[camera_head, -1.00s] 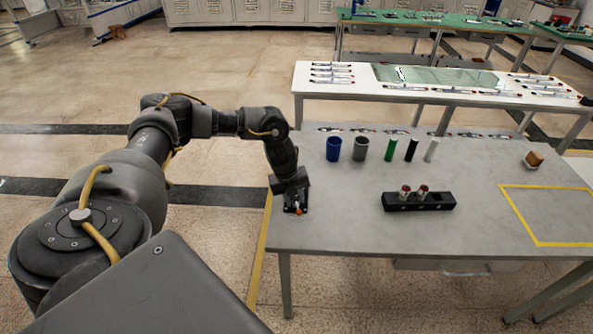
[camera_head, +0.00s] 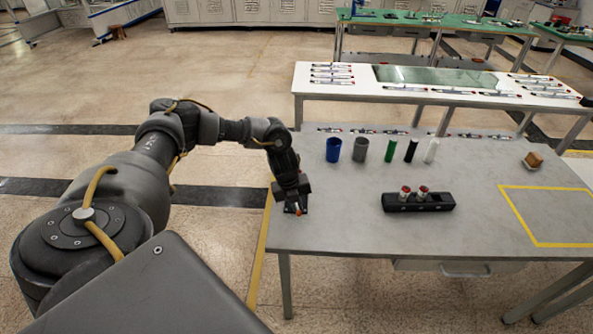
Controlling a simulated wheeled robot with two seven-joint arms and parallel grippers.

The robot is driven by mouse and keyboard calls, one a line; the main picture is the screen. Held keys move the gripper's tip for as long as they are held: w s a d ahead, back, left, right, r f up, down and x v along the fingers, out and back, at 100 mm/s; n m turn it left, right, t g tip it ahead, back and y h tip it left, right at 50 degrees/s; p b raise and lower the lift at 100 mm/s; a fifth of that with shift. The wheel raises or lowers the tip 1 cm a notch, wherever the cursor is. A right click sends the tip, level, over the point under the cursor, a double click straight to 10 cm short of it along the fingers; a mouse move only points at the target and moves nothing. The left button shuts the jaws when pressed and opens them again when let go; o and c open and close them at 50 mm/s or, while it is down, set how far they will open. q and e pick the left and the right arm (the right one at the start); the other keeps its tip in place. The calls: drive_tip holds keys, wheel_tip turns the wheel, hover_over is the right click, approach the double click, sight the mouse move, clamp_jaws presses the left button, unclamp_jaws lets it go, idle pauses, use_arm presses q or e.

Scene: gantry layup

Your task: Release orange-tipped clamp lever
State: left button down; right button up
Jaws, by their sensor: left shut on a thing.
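The clamp with the orange-tipped lever (camera_head: 298,211) is at the left edge of the grey table (camera_head: 350,225). Only its orange tip and a bit of its dark base show; the rest is hidden by my gripper. My left gripper (camera_head: 293,205) reaches down over the clamp and is shut on the lever. The fingers are small and dark, so their exact hold on it is hard to see. My right gripper is not in view.
A black block (camera_head: 400,206) with two red-topped pieces stands mid-table. Behind it are a blue cup (camera_head: 333,149), a grey cup (camera_head: 360,150) and several slim cylinders. A brown block (camera_head: 534,160) and a yellow-outlined area (camera_head: 530,235) lie at right.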

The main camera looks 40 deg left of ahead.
use_arm(q)
drive_tip(key=shift+f, duration=0.1)
drive_tip(key=shift+s+a+m+b, duration=0.25)
drive_tip(key=shift+m+b, duration=0.25)
drive_tip(key=shift+m, duration=0.5)
drive_tip(key=shift+a+m, duration=0.15)
drive_tip(key=shift+m, duration=0.35)
drive_tip(key=c, duration=1.6)
unclamp_jaws()
drive_tip(key=shift+o, duration=0.2)
